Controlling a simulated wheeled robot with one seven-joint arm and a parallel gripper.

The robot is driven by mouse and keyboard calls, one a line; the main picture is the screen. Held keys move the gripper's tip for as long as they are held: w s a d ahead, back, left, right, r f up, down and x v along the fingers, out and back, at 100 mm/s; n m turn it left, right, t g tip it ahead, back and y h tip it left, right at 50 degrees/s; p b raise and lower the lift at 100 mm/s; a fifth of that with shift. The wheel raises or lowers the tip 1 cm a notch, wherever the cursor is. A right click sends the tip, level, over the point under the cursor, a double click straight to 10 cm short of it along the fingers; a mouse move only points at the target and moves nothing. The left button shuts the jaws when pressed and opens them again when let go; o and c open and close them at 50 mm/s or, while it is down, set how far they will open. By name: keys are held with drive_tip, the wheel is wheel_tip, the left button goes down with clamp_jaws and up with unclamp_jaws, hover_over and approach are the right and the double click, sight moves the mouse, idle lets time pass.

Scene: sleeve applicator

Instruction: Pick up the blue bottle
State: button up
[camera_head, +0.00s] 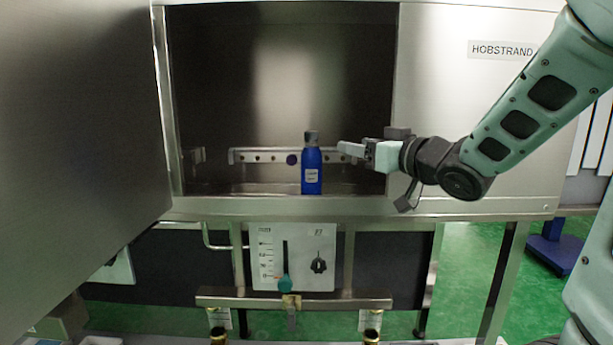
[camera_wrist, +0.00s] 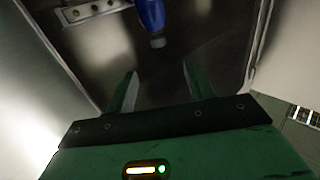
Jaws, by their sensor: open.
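A blue bottle (camera_head: 312,168) with a dark grey cap and a small white label stands upright inside the open steel cabinet, near its front ledge. In the wrist view the bottle (camera_wrist: 151,14) shows at the top, cap toward my gripper, its far end cut off by the frame. My gripper (camera_head: 345,148) points left into the cabinet from the right, just right of the bottle at about its upper half. In the wrist view both fingers (camera_wrist: 160,75) are apart with nothing between them, and the bottle lies beyond the fingertips.
The open cabinet door (camera_head: 75,150) fills the left. The right cabinet wall (camera_head: 480,110) stands beside my arm. A control panel (camera_head: 268,262) sits below the ledge.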

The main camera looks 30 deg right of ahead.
sight(316, 137)
drive_tip(key=w+p, duration=0.3)
drive_tip(key=p, duration=0.2)
drive_tip(key=w+p, duration=0.4)
drive_tip(key=p, duration=0.2)
drive_tip(key=w+p, duration=0.3)
drive_tip(key=p, duration=0.2)
drive_tip(key=shift+w+a, duration=0.35)
drive_tip(key=shift+a, duration=0.05)
drive_tip(key=shift+w+p, duration=1.2)
drive_tip(key=shift+w, duration=1.55)
drive_tip(key=shift+a, duration=0.1)
clamp_jaws()
